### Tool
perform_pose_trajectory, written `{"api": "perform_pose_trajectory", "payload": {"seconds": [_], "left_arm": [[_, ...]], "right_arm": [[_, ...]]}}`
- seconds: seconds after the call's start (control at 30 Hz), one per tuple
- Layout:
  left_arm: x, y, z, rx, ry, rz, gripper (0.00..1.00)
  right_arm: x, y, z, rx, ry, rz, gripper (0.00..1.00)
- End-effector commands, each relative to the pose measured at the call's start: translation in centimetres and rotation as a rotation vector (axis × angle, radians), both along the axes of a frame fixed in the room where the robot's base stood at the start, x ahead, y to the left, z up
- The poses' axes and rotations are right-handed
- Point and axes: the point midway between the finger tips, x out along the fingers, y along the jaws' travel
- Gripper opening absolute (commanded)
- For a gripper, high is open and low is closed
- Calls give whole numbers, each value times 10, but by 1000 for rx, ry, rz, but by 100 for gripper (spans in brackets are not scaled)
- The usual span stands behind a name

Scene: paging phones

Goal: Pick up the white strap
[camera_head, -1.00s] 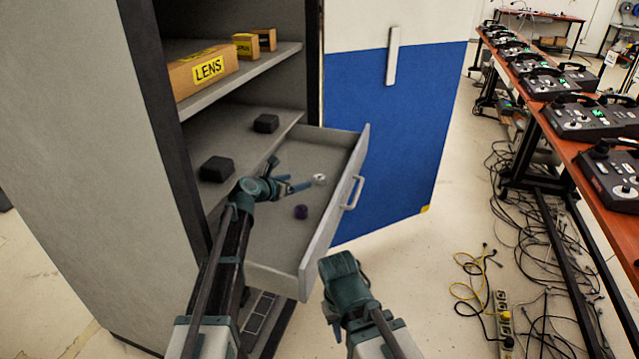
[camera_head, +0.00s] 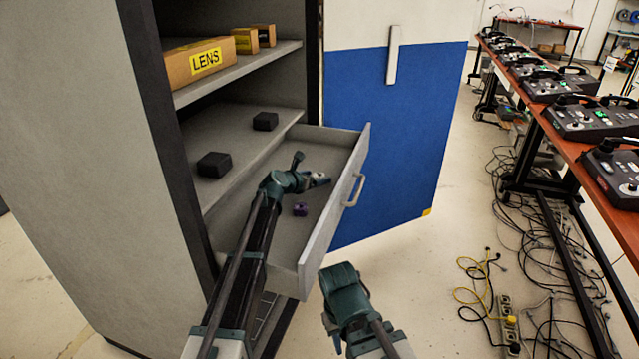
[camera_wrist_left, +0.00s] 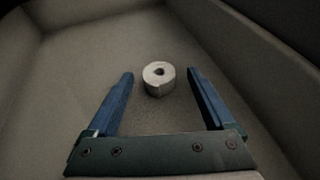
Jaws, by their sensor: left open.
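The white strap (camera_wrist_left: 159,78) is a small rolled coil with a hole in its middle, lying on the drawer floor. In the left wrist view it sits just beyond and between the two blue fingertips of my left gripper (camera_wrist_left: 159,80), apart from both. In the head view the white strap (camera_head: 318,175) shows at the tip of my left gripper (camera_head: 319,180), partly hidden by the fingers. My left gripper is open and inside the drawer. My right arm's end (camera_head: 343,284) is in front of the drawer; its fingers cannot be made out.
The open drawer (camera_head: 335,215) has raised walls and a front handle (camera_head: 354,190). A purple roll (camera_head: 300,209) lies in it near my left arm. Black boxes (camera_head: 214,164) rest on the shelf above. A blue door panel (camera_head: 395,140) stands to the right.

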Motion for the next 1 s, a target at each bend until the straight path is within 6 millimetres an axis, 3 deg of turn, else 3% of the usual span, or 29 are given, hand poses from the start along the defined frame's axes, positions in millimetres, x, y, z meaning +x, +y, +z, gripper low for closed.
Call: {"api": "perform_pose_trajectory", "payload": {"seconds": [0.27, 0.77, 1.0], "left_arm": [[6, -4, -3, 0, 0, 0, 87], [6, -4, -3, 0, 0, 0, 0], [6, -4, -2, 0, 0, 1, 0]], "right_arm": [[0, 0, -3, 0, 0, 0, 29], [0, 0, -3, 0, 0, 0, 29], [0, 0, -2, 0, 0, 0, 29]]}}
